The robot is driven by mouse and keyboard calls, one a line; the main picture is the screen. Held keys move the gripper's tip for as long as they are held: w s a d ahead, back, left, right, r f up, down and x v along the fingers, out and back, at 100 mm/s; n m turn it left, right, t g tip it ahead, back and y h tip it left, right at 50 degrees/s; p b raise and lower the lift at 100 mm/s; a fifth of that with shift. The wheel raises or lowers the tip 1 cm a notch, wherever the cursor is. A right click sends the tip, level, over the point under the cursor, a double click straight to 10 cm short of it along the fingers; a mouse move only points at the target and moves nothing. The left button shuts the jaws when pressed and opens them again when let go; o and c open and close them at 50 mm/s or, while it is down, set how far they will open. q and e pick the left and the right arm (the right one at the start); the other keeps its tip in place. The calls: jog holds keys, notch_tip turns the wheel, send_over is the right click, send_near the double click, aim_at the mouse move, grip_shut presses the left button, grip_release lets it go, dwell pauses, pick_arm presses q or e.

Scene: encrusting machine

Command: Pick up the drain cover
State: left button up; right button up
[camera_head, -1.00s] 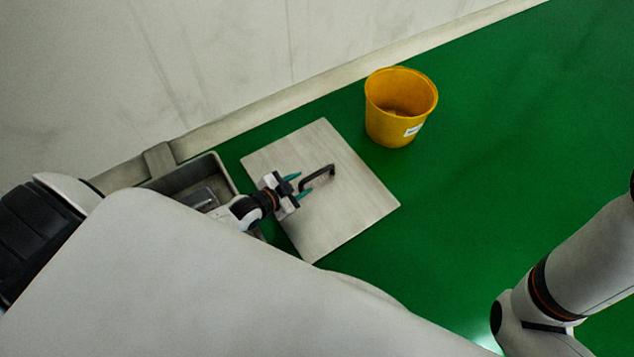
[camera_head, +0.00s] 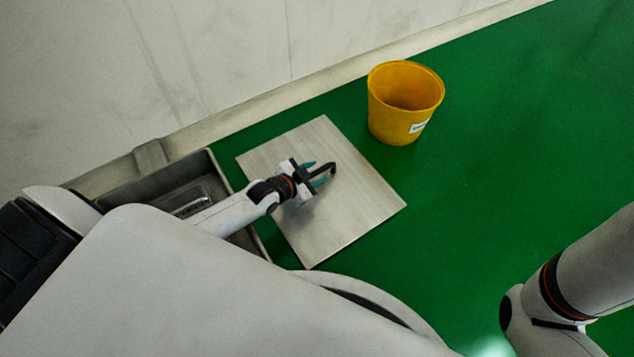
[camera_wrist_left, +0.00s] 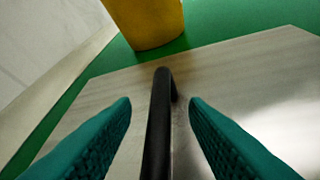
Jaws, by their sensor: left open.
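The drain cover (camera_head: 345,215) is a flat, square, light metal plate with a black bar handle (camera_head: 327,170), lying on the green floor. My left gripper (camera_head: 321,173) is open over the plate, its teal fingers on either side of the handle. In the left wrist view the handle (camera_wrist_left: 158,125) runs up between the two fingers (camera_wrist_left: 160,105), with gaps on both sides. The cover (camera_wrist_left: 240,75) also fills much of that view. My right arm shows at the lower right of the head view, but its gripper is out of view.
A yellow bucket (camera_head: 395,125) stands on the floor just beyond the cover. A grey open drain pit (camera_head: 215,165) lies left of the cover, beside the wall (camera_head: 200,60). The green floor to the right is clear.

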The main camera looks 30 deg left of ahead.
pick_arm(q)
jog(key=shift+c, duration=0.5)
grip_shut()
dwell(0.7)
jog(key=shift+w+r, duration=0.1)
jog(key=shift+r, duration=0.05)
